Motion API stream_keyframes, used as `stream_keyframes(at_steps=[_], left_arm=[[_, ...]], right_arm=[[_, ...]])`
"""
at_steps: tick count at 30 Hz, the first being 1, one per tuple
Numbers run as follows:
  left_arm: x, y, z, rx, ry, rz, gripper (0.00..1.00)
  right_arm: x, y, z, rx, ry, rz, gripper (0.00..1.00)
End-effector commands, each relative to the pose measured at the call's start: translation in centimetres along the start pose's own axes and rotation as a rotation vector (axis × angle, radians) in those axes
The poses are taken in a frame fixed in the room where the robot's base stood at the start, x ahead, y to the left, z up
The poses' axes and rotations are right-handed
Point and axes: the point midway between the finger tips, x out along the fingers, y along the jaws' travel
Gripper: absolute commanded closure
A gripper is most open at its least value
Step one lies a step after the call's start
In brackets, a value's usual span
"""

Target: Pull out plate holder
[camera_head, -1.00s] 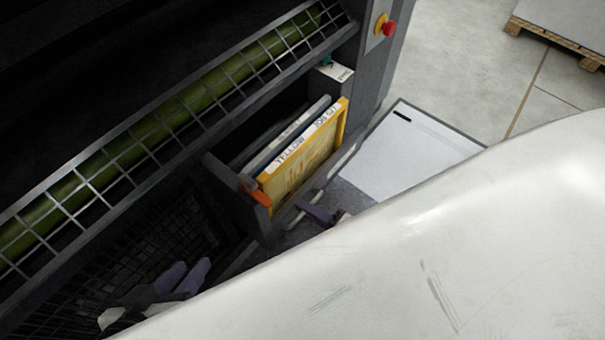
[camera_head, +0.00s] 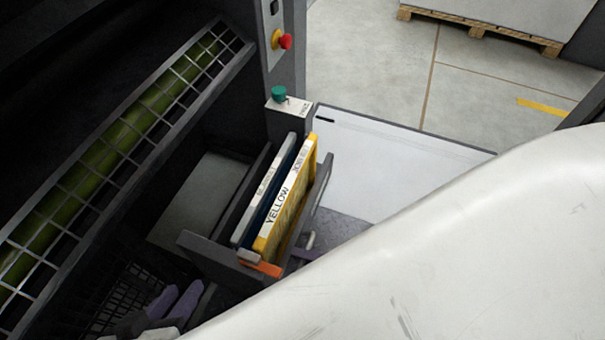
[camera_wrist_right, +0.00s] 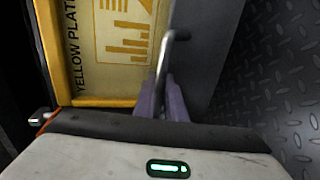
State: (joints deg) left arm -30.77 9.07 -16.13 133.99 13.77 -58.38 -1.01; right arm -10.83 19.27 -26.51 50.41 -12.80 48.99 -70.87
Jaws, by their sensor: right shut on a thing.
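The plate holder (camera_head: 207,248) is a dark grey drawer-like frame standing out from the machine. It carries upright plates, including a yellow one marked YELLOW (camera_head: 290,205) and a dark blue one with a pale edge (camera_head: 262,198). My right gripper (camera_head: 307,243) is mostly hidden behind my white arm. In the right wrist view its purple fingers (camera_wrist_right: 166,100) are shut on the grey bar handle (camera_wrist_right: 168,48) beside the yellow plate. My left gripper (camera_head: 182,300) is low at the left, its fingers apart and empty, away from the holder.
A grid guard over a green roller (camera_head: 130,125) runs along the machine at left. A post with a green button (camera_head: 279,94) and a red knob (camera_head: 285,42) stand behind the holder. A white panel (camera_head: 390,155) lies right of it. A pallet (camera_head: 480,30) is far back.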

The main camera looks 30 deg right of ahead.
Motion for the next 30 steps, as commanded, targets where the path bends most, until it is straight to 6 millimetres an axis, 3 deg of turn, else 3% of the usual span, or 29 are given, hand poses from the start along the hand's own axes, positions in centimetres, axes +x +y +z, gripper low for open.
stream_keyframes(at_steps=[15,16,19,30], left_arm=[[-0.06,0.11,0.07,-0.002,0.0,0.002,0.69],[-0.06,0.11,0.09,-0.002,0.0,0.002,0.69],[-0.06,0.11,0.12,-0.003,-0.001,0.002,0.69],[-0.1,0.09,0.14,-0.002,-0.005,0.001,0.69]], right_arm=[[-0.32,-0.06,-0.04,-0.004,0.009,-0.001,1.0],[-0.31,-0.06,-0.04,-0.004,0.009,-0.001,0.88],[-0.3,-0.05,-0.05,-0.004,0.008,-0.001,0.71],[-0.87,-0.05,-0.11,-0.003,0.008,-0.002,0.71]])
